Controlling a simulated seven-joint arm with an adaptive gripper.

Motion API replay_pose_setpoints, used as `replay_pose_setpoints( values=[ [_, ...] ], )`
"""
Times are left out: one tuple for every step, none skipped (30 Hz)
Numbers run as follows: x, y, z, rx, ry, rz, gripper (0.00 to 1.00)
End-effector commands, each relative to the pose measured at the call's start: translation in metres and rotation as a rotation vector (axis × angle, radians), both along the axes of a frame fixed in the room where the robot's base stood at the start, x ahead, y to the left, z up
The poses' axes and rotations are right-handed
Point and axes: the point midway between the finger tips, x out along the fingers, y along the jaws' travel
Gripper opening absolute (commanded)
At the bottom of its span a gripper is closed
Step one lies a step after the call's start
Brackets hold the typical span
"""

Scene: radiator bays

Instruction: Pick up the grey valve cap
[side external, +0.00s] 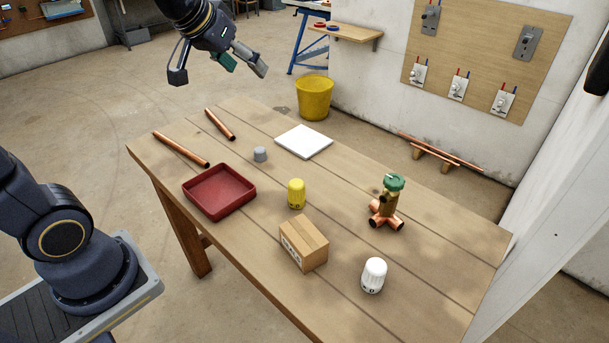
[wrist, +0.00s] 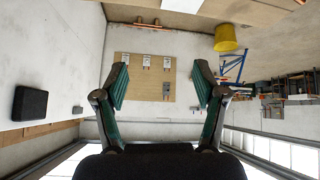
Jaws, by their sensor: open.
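The grey valve cap (side external: 260,154) is a small grey cylinder standing on the wooden table, between the red tray and the white square plate. My gripper (side external: 219,77) is open and empty, high in the air above the far left end of the table, well away from the cap. In the wrist view my gripper (wrist: 160,83) shows its two green-padded fingers spread wide with nothing between them. That view looks toward the wall and a pegboard-like panel, and the cap does not show in it.
On the table (side external: 430,290) are a red tray (side external: 220,191), yellow cap (side external: 296,193), cardboard box (side external: 304,243), white cap (side external: 373,275), brass valve with green top (side external: 390,196), white plate (side external: 304,141) and two copper pipes (side external: 181,149). A yellow bucket (side external: 314,97) stands on the floor behind.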

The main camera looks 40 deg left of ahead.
Motion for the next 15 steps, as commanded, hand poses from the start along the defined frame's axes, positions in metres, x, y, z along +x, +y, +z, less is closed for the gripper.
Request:
replay_pose_setpoints(
  values=[
    [0.023,0.018,-0.018,-0.004,0.027,0.041,0.70],
    [0.036,0.029,-0.028,-0.004,0.038,0.063,0.70],
    [0.051,0.044,-0.044,-0.007,0.057,0.094,0.70],
    [0.060,0.055,-0.057,-0.007,0.072,0.115,0.70],
    [0.068,0.066,-0.070,-0.008,0.089,0.135,0.70],
    [0.076,0.079,-0.089,-0.009,0.113,0.159,0.70],
    [0.080,0.088,-0.103,-0.010,0.133,0.176,0.70],
    [0.083,0.096,-0.116,-0.011,0.154,0.190,0.70],
    [0.084,0.105,-0.134,-0.013,0.182,0.208,0.70],
    [0.084,0.111,-0.146,-0.015,0.204,0.219,0.70],
    [0.083,0.115,-0.157,-0.018,0.225,0.228,0.70],
    [0.080,0.120,-0.170,-0.022,0.251,0.238,0.70],
    [0.078,0.123,-0.177,-0.024,0.266,0.244,0.70],
    [0.075,0.125,-0.184,-0.027,0.280,0.249,0.70],
    [0.073,0.127,-0.191,-0.029,0.293,0.253,0.70]
  ],
)
